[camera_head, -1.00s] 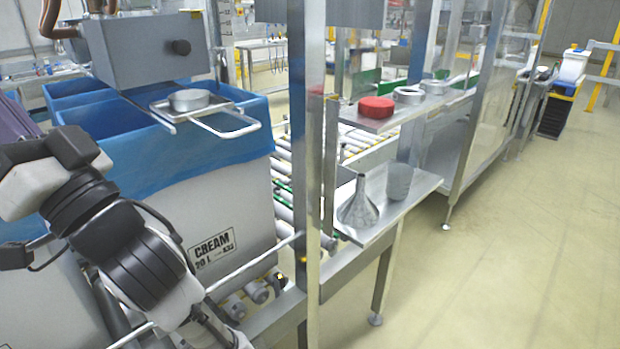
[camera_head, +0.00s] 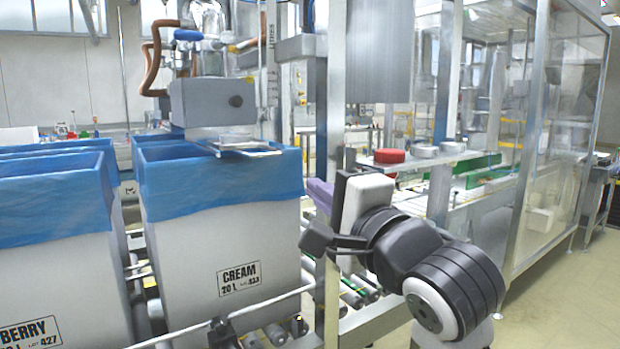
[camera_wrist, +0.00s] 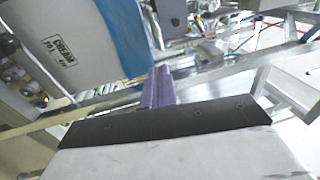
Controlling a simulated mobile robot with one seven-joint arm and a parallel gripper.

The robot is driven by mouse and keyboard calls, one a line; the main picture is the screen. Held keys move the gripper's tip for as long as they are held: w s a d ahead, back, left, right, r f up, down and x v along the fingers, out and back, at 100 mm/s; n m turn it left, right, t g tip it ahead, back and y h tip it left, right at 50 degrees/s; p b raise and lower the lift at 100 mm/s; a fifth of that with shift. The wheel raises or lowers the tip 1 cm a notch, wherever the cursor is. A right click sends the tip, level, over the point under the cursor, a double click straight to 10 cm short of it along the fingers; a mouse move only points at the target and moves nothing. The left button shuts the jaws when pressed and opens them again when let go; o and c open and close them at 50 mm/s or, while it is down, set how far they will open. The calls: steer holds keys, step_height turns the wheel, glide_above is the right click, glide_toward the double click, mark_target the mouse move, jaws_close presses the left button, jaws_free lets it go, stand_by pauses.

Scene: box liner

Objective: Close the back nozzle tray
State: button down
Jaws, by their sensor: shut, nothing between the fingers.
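The nozzle tray (camera_head: 240,147) is a thin metal tray below the grey filler housing (camera_head: 212,102). Its looped handle sticks out to the right over the blue-lined CREAM bin (camera_head: 225,235). The tray is seen almost edge-on, so how far out it is and what lies on it are hard to tell. My gripper (camera_head: 318,192) has purple fingers and is right of the tray and lower, apart from it, partly behind my wrist. In the wrist view the purple fingers (camera_wrist: 158,88) are together with nothing between them, and the CREAM bin (camera_wrist: 55,50) shows at upper left.
A metal post (camera_head: 334,90) stands right of the bin, close to my gripper. A shelf beyond it holds a red disc (camera_head: 389,156) and a grey ring (camera_head: 425,151). The BERRY bin (camera_head: 50,270) stands at left. Open floor lies at lower right.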

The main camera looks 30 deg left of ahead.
steer(key=p, duration=0.2)
glide_toward(241, 147)
steer(key=d, duration=0.3)
steer(key=d+r, duration=0.1)
steer(key=shift+s+d, duration=0.3)
steer(key=shift+d, duration=0.05)
steer(key=shift+w+a, duration=0.1)
steer(key=shift+a, duration=0.15)
steer(key=p+x, duration=0.2)
steer(key=x, duration=0.3)
steer(key=f+p+x, duration=0.1)
steer(key=p+x, duration=0.2)
steer(key=x, duration=0.3)
steer(key=f+p+x, duration=0.1)
steer(key=p+x, duration=0.2)
steer(key=x, duration=0.2)
steer(key=shift+a+f, duration=0.15)
steer(key=shift+a, duration=0.45)
steer(key=shift+d, duration=0.15)
steer(key=shift+s+d, duration=0.1)
steer(key=shift+s, duration=0.1)
steer(key=b+v, duration=0.3)
steer(key=v, duration=1)
steer(key=shift+d+f, duration=0.15)
steer(key=shift+f, duration=0.05)
